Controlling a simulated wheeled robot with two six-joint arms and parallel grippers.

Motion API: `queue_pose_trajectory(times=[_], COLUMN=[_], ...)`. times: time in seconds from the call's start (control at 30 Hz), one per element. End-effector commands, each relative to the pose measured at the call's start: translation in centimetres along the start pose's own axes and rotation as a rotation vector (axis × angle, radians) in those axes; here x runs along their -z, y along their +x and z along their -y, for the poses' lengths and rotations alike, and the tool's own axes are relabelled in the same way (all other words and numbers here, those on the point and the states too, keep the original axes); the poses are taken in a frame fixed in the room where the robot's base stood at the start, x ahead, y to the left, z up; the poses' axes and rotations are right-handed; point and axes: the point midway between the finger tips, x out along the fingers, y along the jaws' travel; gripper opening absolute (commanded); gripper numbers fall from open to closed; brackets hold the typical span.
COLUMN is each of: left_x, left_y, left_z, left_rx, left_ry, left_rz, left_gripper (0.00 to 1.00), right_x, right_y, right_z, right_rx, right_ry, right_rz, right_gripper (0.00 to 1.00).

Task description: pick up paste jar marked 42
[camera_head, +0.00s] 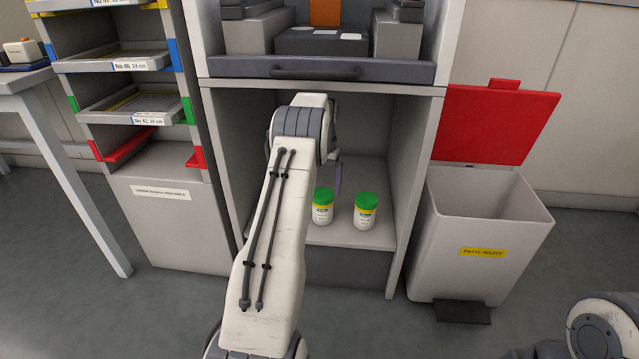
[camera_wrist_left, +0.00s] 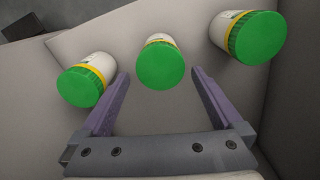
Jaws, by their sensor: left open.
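Three white jars with green lids and yellow bands stand in the wrist view: a left jar (camera_wrist_left: 86,80), a middle jar (camera_wrist_left: 160,62) and a right jar (camera_wrist_left: 245,38). The head view shows two of them in the lower bay, one jar (camera_head: 322,206) beside my arm and another jar (camera_head: 365,211) to its right; my arm covers part of the bay. No number is readable on any label. My left gripper (camera_wrist_left: 160,74) is open and empty, with the middle jar ahead between its purple fingers. In the head view one finger (camera_head: 338,178) shows.
The bay's side walls enclose the jars, with a drawer (camera_head: 320,70) above. A grey bin (camera_head: 480,225) with a raised red lid (camera_head: 497,122) stands right. A rack of trays (camera_head: 135,100) and a table (camera_head: 30,78) stand left. Part of my right arm shows lower right.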

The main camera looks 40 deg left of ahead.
Motion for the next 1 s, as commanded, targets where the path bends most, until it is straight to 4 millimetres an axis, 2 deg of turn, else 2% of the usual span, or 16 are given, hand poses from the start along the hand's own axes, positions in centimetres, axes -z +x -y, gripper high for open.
queue_pose_trajectory(times=[0.17, 0.33, 0.8, 1.0], left_x=[0.0, 0.0, 0.0, 0.0], left_y=[0.2, 1.5, 9.4, 10.6], left_z=[0.0, -0.1, 0.0, 0.0], left_rx=[0.001, 0.001, 0.001, 0.001], left_ry=[0.001, 0.002, 0.001, 0.001], left_rz=[0.000, 0.001, 0.000, -0.001], left_gripper=[1.00, 1.00, 1.00, 1.00], right_x=[0.0, -0.1, -0.3, -0.4], right_y=[0.1, 1.0, 6.4, 7.1], right_z=[0.0, -0.1, -0.4, -0.5], right_rx=[0.000, 0.001, 0.001, 0.001], right_ry=[0.001, 0.002, 0.002, 0.002], right_rz=[0.000, 0.000, 0.001, 0.001], right_gripper=[0.00, 0.00, 0.00, 0.00])
